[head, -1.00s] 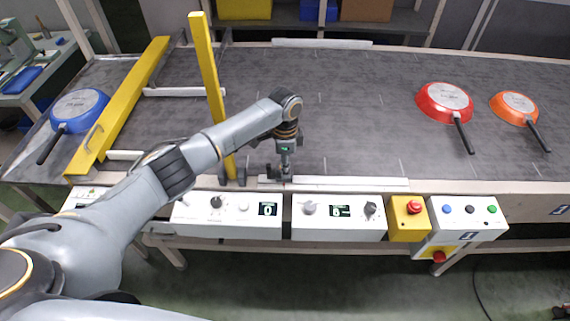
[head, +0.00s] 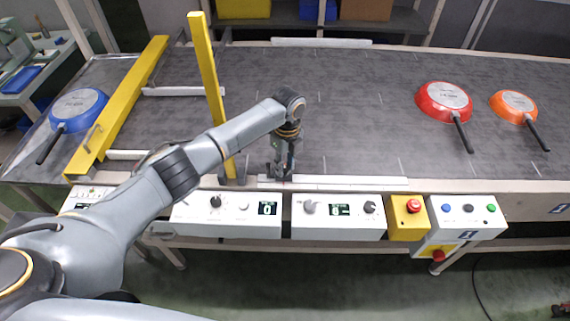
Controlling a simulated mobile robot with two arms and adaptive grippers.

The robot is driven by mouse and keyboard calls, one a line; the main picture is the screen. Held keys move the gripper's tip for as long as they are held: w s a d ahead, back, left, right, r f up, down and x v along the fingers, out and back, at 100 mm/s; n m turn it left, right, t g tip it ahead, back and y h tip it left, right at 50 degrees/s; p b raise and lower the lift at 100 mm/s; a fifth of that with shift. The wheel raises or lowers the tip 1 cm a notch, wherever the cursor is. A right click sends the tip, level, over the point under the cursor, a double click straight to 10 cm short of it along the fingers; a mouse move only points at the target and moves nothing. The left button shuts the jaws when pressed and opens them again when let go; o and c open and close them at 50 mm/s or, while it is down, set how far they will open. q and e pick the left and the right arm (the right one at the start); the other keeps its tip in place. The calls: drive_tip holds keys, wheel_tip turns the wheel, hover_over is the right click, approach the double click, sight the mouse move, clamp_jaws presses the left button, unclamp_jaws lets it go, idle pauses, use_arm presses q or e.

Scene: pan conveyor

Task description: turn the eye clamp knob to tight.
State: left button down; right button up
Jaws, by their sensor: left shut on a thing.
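My left gripper (head: 281,171) reaches down to the front rail of the conveyor, just right of the yellow upright post. It is shut on a small dark part at the left end of the white rail strip, which I take to be the eye clamp knob. The fingers hide most of the knob, so its setting cannot be read. My right gripper is not in view.
The yellow post (head: 207,75) and yellow guide bar (head: 125,100) stand left of the gripper. Control boxes (head: 338,228) line the front below. A blue pan (head: 79,108), red pan (head: 445,100) and orange pan (head: 513,106) lie on the belt (head: 360,130).

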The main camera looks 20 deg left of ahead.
sight(287, 167)
use_arm(q)
drive_tip(key=shift+m, duration=1.1)
drive_tip(key=c, duration=1)
unclamp_jaws()
drive_tip(key=shift+c, duration=0.2)
wheel_tip(287, 167, up, 12)
drive_tip(key=shift+w+d, duration=0.2)
